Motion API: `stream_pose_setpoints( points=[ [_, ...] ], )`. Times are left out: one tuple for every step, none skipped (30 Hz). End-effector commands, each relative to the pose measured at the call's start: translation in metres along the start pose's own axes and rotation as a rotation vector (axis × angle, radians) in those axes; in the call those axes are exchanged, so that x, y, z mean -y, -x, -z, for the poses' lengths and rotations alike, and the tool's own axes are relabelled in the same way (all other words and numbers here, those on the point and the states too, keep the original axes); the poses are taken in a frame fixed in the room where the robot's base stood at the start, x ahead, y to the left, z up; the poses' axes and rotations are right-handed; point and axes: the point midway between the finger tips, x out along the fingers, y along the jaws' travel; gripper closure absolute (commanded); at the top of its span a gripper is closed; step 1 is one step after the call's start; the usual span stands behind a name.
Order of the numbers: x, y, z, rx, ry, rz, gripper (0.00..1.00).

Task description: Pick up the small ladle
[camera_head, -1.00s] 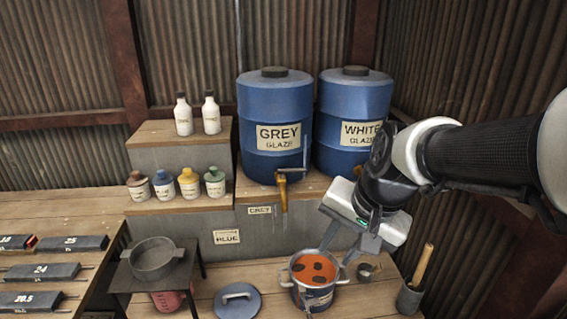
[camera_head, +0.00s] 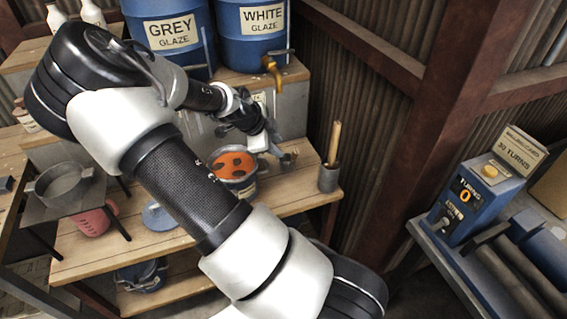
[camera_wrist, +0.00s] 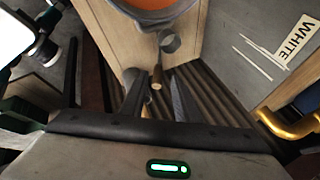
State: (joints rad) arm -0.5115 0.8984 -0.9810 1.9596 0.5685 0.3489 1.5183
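The small ladle (camera_wrist: 171,42) shows in the wrist view as a small grey cup beside the bucket, just beyond my fingertips. A brown wooden piece (camera_wrist: 156,77) lies below it, in line with the gap between the fingers. I cannot tell for sure whether it is the ladle's handle. My gripper (camera_wrist: 157,90) is open, with its two dark fingers apart and nothing visibly held. In the head view my gripper (camera_head: 283,150) is right of the bucket, above the wooden shelf, and the ladle is hard to make out there.
The bucket (camera_head: 243,188) of orange glaze stands close to my gripper. A grey holder (camera_head: 328,179) with an upright wooden stick stands to the right. Blue glaze barrels (camera_head: 250,45) with a brass tap (camera_head: 271,70) rise behind. A blue control box (camera_head: 478,200) is farther right.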

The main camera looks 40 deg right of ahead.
Motion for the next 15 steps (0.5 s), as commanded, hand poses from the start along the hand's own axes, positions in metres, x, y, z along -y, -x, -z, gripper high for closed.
stream_pose_setpoints(
  points=[
    [-0.001, -0.012, 0.001, -0.002, -0.003, -0.003, 0.71],
    [-0.002, -0.018, 0.001, -0.002, -0.003, -0.004, 0.71],
    [-0.002, -0.028, 0.001, -0.002, -0.002, -0.005, 0.71],
    [-0.002, -0.034, 0.001, -0.002, -0.002, -0.005, 0.71],
    [-0.002, -0.041, 0.001, -0.001, -0.002, -0.005, 0.71],
    [-0.002, -0.05, 0.001, -0.001, -0.001, -0.006, 0.71],
    [-0.002, -0.056, 0.001, -0.001, -0.001, -0.006, 0.71],
    [-0.002, -0.063, 0.001, -0.001, -0.001, -0.005, 0.71],
    [-0.003, -0.071, 0.001, -0.001, 0.0, -0.006, 0.71],
    [-0.003, -0.077, 0.001, -0.001, 0.0, -0.006, 0.71],
    [-0.002, -0.083, 0.001, 0.0, 0.0, -0.005, 0.71],
    [-0.002, -0.09, 0.0, 0.0, 0.001, -0.005, 0.71],
    [-0.002, -0.095, 0.0, 0.0, 0.002, -0.005, 0.71],
    [-0.003, -0.099, 0.0, 0.0, 0.002, -0.006, 0.71],
    [-0.002, -0.103, 0.0, 0.001, 0.003, -0.005, 0.71]
  ],
)
